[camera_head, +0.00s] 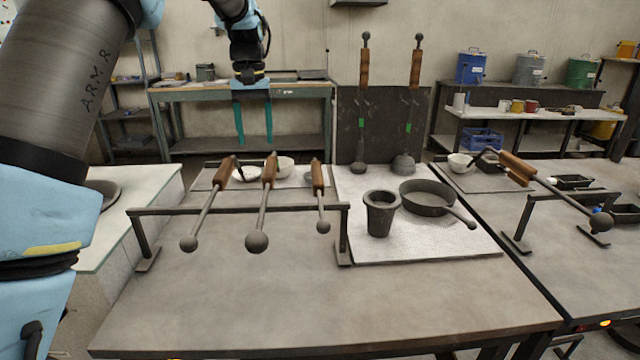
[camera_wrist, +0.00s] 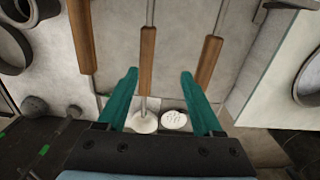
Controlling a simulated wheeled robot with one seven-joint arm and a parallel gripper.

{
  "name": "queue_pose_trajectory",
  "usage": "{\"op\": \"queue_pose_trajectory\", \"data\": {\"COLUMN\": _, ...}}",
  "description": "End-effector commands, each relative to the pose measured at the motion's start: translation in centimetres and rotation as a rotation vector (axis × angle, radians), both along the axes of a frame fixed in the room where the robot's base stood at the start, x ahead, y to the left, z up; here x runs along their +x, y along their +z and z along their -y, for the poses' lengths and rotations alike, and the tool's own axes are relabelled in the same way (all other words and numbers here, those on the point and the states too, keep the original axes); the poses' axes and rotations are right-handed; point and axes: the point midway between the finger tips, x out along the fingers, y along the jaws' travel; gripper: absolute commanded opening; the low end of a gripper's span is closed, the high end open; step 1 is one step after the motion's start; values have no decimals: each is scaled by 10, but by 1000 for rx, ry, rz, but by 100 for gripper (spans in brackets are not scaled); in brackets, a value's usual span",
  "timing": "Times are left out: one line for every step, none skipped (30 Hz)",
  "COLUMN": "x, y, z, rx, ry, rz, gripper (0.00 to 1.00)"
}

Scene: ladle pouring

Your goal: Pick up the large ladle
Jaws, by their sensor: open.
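Three ladles with brown wooden handles and grey ball ends lie across a low metal rack. The middle one (camera_head: 257,240) shows the biggest ball end, with one to its left (camera_head: 190,242) and a smaller one to its right (camera_head: 323,226). I cannot tell for sure which is the large ladle. My gripper (camera_head: 254,140) hangs behind and above the rack, fingers down, open and empty. In the wrist view its teal fingers (camera_wrist: 158,74) appear either side of the middle ladle's handle (camera_wrist: 147,60), apart from it. The ladles' far ends are partly hidden.
White bowls (camera_head: 283,167) sit behind the rack. A dark cup (camera_head: 379,222) and a pan (camera_head: 428,205) stand on a pale mat at right. A dark panel (camera_head: 384,110) with hanging ladles rises behind them. The table's front is clear.

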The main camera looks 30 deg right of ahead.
Motion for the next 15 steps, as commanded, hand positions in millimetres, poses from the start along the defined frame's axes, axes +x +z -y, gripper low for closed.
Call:
{"op": "queue_pose_trajectory", "data": {"x": -1, "y": 1, "z": 5, "rx": 2, "ry": -6, "rz": 0, "gripper": 68}}
{"op": "queue_pose_trajectory", "data": {"x": -1, "y": 1, "z": 8, "rx": 4, "ry": -9, "rz": 0, "gripper": 68}}
{"op": "queue_pose_trajectory", "data": {"x": -2, "y": -1, "z": 10, "rx": 5, "ry": -12, "rz": -2, "gripper": 68}}
{"op": "queue_pose_trajectory", "data": {"x": -2, "y": -3, "z": 11, "rx": 6, "ry": -13, "rz": -2, "gripper": 68}}
{"op": "queue_pose_trajectory", "data": {"x": -2, "y": -6, "z": 11, "rx": 6, "ry": -14, "rz": -2, "gripper": 68}}
{"op": "queue_pose_trajectory", "data": {"x": -3, "y": -11, "z": 11, "rx": 6, "ry": -14, "rz": -3, "gripper": 68}}
{"op": "queue_pose_trajectory", "data": {"x": -3, "y": -16, "z": 11, "rx": 7, "ry": -14, "rz": -4, "gripper": 68}}
{"op": "queue_pose_trajectory", "data": {"x": -3, "y": -21, "z": 11, "rx": 6, "ry": -13, "rz": -3, "gripper": 68}}
{"op": "queue_pose_trajectory", "data": {"x": -3, "y": -27, "z": 10, "rx": 7, "ry": -13, "rz": -4, "gripper": 68}}
{"op": "queue_pose_trajectory", "data": {"x": -3, "y": -32, "z": 11, "rx": 7, "ry": -13, "rz": -4, "gripper": 68}}
{"op": "queue_pose_trajectory", "data": {"x": -3, "y": -36, "z": 11, "rx": 7, "ry": -13, "rz": -4, "gripper": 68}}
{"op": "queue_pose_trajectory", "data": {"x": -3, "y": -41, "z": 11, "rx": 5, "ry": -13, "rz": -4, "gripper": 68}}
{"op": "queue_pose_trajectory", "data": {"x": -3, "y": -45, "z": 11, "rx": 5, "ry": -13, "rz": -3, "gripper": 68}}
{"op": "queue_pose_trajectory", "data": {"x": -3, "y": -48, "z": 11, "rx": 5, "ry": -13, "rz": -3, "gripper": 68}}
{"op": "queue_pose_trajectory", "data": {"x": -3, "y": -51, "z": 11, "rx": 5, "ry": -13, "rz": -3, "gripper": 68}}
